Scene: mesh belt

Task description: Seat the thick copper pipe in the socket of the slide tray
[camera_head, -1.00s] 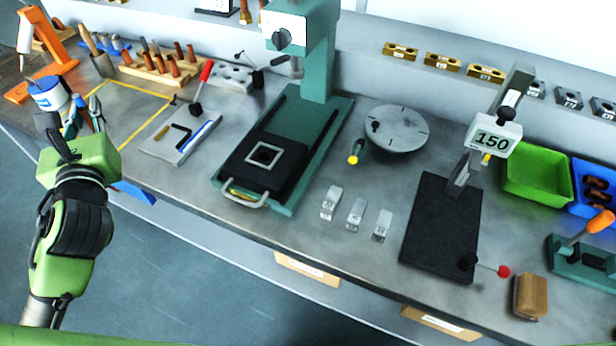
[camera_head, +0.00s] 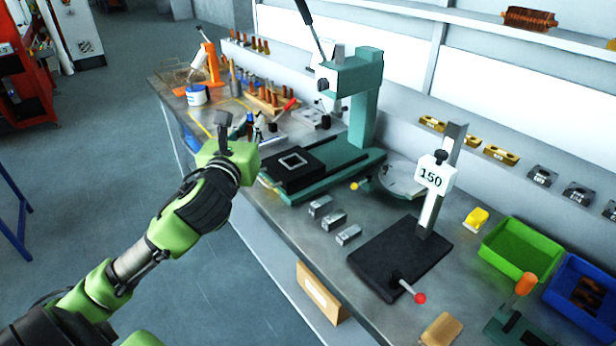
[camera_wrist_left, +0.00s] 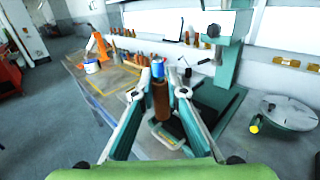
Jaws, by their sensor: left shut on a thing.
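My left gripper (camera_head: 243,130) is shut on the thick copper pipe (camera_wrist_left: 161,103), a brown cylinder upright between the fingers in the left wrist view. A blue-and-white part shows at its top; I cannot tell whether it belongs to the pipe. In the head view the gripper and wrist hide most of the pipe. The black slide tray (camera_head: 313,169) has a light square frame around its socket (camera_head: 293,161). It lies on the teal press base, right of my gripper. The pipe is apart from the socket. My right gripper is not in view.
The teal press (camera_head: 354,80) stands over the back of its base, with a lever rising. Three metal blocks (camera_head: 333,219) and a black gauge stand (camera_head: 390,255) lie to the right. A wooden rack (camera_head: 268,104) and an orange stand (camera_head: 210,62) are at the far left.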

